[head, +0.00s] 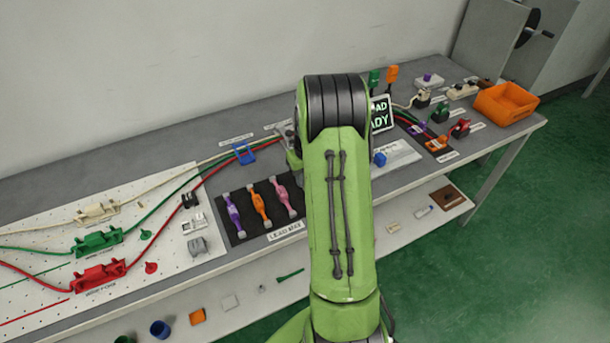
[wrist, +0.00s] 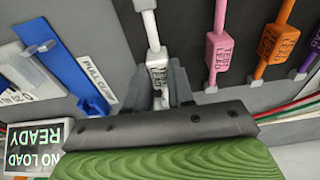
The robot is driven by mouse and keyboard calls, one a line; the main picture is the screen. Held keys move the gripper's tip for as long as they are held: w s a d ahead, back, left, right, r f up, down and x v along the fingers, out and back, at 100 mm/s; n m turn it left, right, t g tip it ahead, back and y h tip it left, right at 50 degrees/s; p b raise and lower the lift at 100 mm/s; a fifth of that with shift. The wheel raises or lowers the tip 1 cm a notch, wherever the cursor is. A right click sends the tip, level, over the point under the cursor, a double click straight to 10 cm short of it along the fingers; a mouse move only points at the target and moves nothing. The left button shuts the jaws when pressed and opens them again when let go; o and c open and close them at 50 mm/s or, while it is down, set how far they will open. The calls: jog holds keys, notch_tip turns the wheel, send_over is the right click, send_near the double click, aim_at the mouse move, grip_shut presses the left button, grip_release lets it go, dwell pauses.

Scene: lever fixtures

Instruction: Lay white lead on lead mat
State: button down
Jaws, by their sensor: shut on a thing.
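The white lead (wrist: 157,70) is between the fingers of my gripper (wrist: 161,80) in the wrist view. My gripper is shut on its labelled block, and its white end reaches up beyond the fingers. The dark lead mat (head: 238,232) lies on the bench left of my arm in the head view. In the wrist view the white lead is at the mat's edge, beside the pink lead; I cannot tell whether it touches the mat. The pink (head: 283,196), orange (head: 260,206) and purple (head: 233,214) leads lie on the mat. My arm hides my gripper and the white lead in the head view.
A blue bar (wrist: 60,60) and a NO LOAD READY sign (wrist: 35,147) stand left of my gripper in the wrist view. Red, green and cream cables run behind the mat to a pegboard (head: 150,255) at left. An orange bin (head: 505,103) stands at right.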

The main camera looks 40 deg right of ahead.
jog(key=shift+f+b, duration=0.5)
jog(key=shift+f, duration=0.1)
jog(key=c, duration=0.9)
grip_release()
jog(key=shift+o, duration=0.5)
jog(key=o, duration=0.4)
jog(key=shift+r, duration=0.1)
jog(key=shift+r+p, duration=2.75)
jog(key=shift+r, duration=0.8)
jog(key=shift+f, duration=0.1)
